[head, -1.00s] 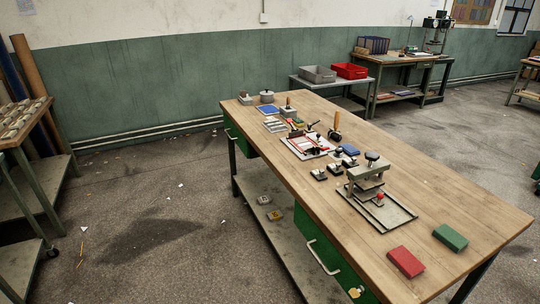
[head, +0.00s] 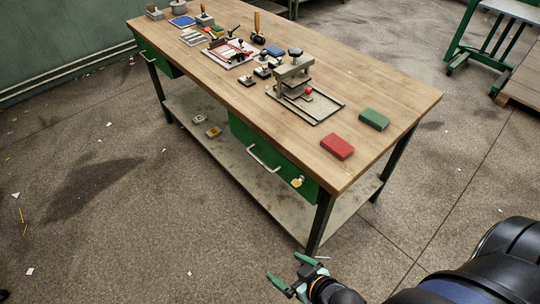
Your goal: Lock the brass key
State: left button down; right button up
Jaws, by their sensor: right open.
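The brass key (head: 297,182) shows as a small yellow-brass piece on the front of the green drawer (head: 270,158) under the workbench, near the drawer's right end. Its exact turn is too small to tell. A pale bar handle (head: 262,158) is on the same drawer front, left of the key. My right gripper (head: 284,270) is at the bottom of the head view, open and empty, with its green fingers apart. It is in front of the bench, apart from the key. My left gripper is out of view.
The wooden workbench (head: 375,92) carries a red block (head: 337,146), a green block (head: 374,119), a grey press fixture (head: 294,78) and several small tools. The floor in front of the bench is mostly clear.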

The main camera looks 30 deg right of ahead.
aim_at(296, 183)
jog(key=z, duration=1)
